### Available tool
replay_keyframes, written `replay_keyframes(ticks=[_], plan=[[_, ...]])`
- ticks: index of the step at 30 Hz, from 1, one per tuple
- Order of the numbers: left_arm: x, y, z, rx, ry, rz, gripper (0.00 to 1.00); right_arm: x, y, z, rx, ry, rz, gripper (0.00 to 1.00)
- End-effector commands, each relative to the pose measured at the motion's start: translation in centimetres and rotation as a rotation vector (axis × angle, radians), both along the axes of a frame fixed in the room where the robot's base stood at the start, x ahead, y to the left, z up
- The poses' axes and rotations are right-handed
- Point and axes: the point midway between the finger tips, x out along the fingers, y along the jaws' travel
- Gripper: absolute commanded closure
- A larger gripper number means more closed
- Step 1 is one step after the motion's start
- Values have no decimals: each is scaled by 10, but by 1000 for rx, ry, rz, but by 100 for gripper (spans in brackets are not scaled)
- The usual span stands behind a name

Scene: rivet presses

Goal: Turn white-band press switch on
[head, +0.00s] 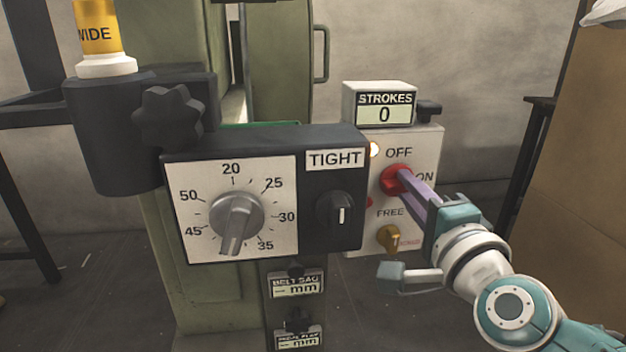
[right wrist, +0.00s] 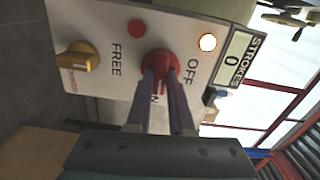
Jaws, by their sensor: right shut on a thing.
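The press has a white switch panel (head: 425,150) with a red rotary switch (head: 396,180) between the labels OFF and ON. The switch also shows in the right wrist view (right wrist: 158,64). My right gripper (head: 410,181) is shut on the red switch, its two purple fingers (right wrist: 164,85) on either side of the knob's grip. In the right wrist view the fingers partly cover the ON label. The exact setting of the switch is hard to tell. A small lamp (right wrist: 207,42) near OFF glows. A white band (head: 106,65) rings the yellow WIDE cylinder at top left. My left gripper is out of view.
A yellow knob (head: 388,238) sits just below the red switch, by FREE. The STROKES counter (head: 380,104) on top reads 0. To the left stand a large dial (head: 236,215) and a black TIGHT knob (head: 336,210). A brown board (head: 580,150) stands at right.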

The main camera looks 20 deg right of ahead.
Motion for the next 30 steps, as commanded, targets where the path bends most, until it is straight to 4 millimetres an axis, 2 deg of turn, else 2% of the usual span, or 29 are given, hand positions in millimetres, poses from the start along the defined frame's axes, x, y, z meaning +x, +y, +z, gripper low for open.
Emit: replay_keyframes(ticks=[9,23,24,30], plan=[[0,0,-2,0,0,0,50,0,0,0,87,-22,1,100],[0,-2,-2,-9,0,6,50,0,0,0,99,-25,0,100],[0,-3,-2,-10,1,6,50,0,0,0,99,-25,0,77],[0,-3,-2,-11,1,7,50,0,0,0,97,-23,0,54]])
